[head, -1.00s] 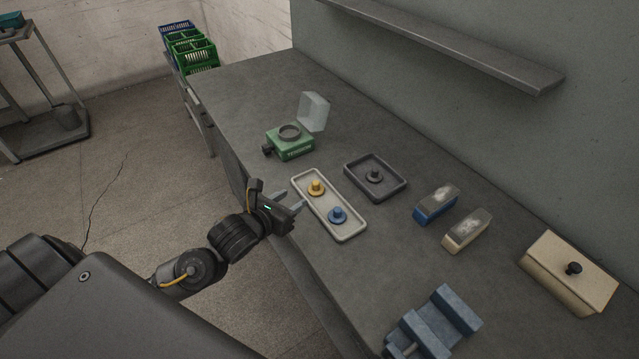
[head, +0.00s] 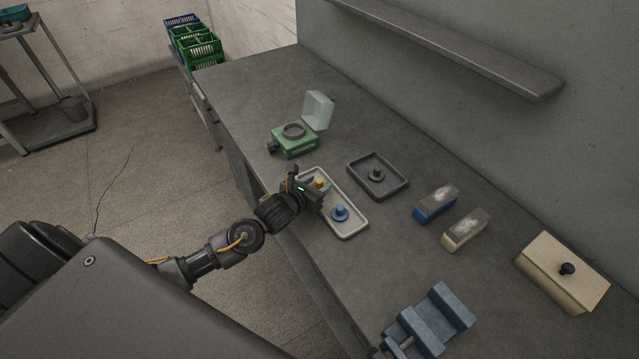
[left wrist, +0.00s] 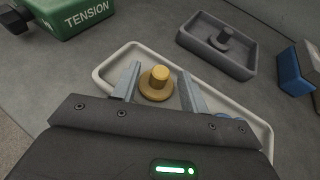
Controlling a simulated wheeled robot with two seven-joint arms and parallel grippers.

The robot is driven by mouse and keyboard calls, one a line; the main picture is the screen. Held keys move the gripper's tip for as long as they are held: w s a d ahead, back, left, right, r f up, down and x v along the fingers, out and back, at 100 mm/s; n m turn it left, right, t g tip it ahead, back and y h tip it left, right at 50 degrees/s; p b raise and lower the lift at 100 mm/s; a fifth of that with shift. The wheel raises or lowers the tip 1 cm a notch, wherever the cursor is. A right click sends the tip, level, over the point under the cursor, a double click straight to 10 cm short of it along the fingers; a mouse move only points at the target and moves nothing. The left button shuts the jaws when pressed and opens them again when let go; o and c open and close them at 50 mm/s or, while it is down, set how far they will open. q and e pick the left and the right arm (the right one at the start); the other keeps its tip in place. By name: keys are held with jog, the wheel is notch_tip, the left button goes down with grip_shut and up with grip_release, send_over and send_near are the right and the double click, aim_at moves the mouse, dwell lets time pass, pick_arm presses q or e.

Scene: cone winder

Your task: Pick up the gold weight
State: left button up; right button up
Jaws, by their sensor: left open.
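The gold weight (left wrist: 156,84) is a round disc with a knob, standing upright in the pale tray (head: 352,232). In the head view the gold weight (head: 320,182) is partly hidden by my left gripper (head: 318,191). In the left wrist view the fingers of my left gripper (left wrist: 157,88) are open, one on each side of the gold weight. I cannot tell whether they touch it. A blue weight (head: 339,212) stands in the same tray, nearer the front. My right gripper is not in view.
A green tension box (head: 294,143) with a raised clear lid stands behind the tray. A dark tray (head: 380,187) holding a dark weight is to the right. Blue (head: 435,205) and tan (head: 465,229) blocks, a blue vise-like fixture (head: 428,322) and a cream box (head: 563,270) stand farther right.

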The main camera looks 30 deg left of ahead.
pick_arm(q)
grip_shut()
dwell(0.3)
jog(key=shift+w, duration=0.1)
jog(key=shift+r+b, duration=0.35)
jog(key=shift+r, duration=0.15)
jog(key=s+d+r+p, duration=0.2)
jog(key=s+r, duration=1)
jog(key=s, duration=0.2)
